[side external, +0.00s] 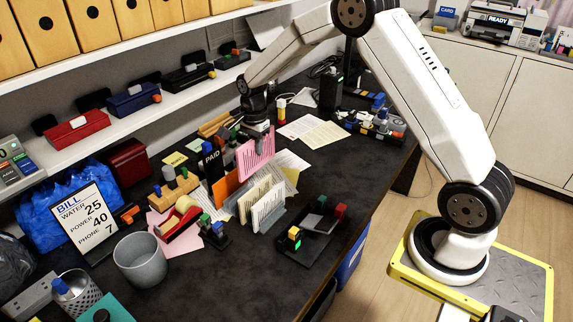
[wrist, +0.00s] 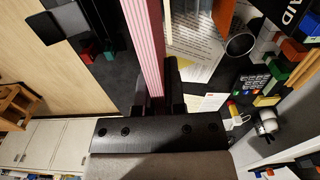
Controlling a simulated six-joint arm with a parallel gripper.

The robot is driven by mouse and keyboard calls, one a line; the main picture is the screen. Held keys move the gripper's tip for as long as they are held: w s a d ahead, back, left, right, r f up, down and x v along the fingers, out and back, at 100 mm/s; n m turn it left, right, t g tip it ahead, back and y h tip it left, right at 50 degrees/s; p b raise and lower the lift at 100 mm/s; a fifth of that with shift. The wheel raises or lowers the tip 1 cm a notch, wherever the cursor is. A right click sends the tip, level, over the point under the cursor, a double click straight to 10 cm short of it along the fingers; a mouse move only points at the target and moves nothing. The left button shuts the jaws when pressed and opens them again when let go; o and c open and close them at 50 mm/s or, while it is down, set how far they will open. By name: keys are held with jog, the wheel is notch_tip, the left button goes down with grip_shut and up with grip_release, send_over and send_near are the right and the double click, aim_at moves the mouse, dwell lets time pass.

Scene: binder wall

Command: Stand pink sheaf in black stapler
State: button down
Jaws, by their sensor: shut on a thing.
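The pink sheaf (side external: 256,152) is upright above the desk, over the middle group of papers. My gripper (side external: 261,134) is shut on its top edge. In the wrist view the sheaf (wrist: 146,45) shows edge-on, a striped pink slab between the fingers of my gripper (wrist: 158,106). A black device (side external: 188,78) with an orange knob, seemingly the black stapler, sits on the wall shelf at the upper left, well apart from the sheaf. Its slot is too small to make out.
The shelf (side external: 105,128) also holds a red device (side external: 77,129) and a blue one (side external: 134,99). Below the sheaf stand an orange divider (side external: 225,187), a rack of cream sheaves (side external: 262,200) and a black PAID binder (side external: 212,163).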

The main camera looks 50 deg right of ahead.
jog(key=s, duration=1.4)
jog(key=shift+a+f, duration=0.15)
jog(key=shift+f, duration=1.15)
jog(key=shift+a+f, duration=0.1)
jog(key=shift+f, duration=1.2)
jog(key=shift+f, duration=0.15)
jog(key=shift+f, duration=2.65)
jog(key=shift+f, duration=0.75)
jog(key=shift+f, duration=0.3)
jog(key=shift+f, duration=1.75)
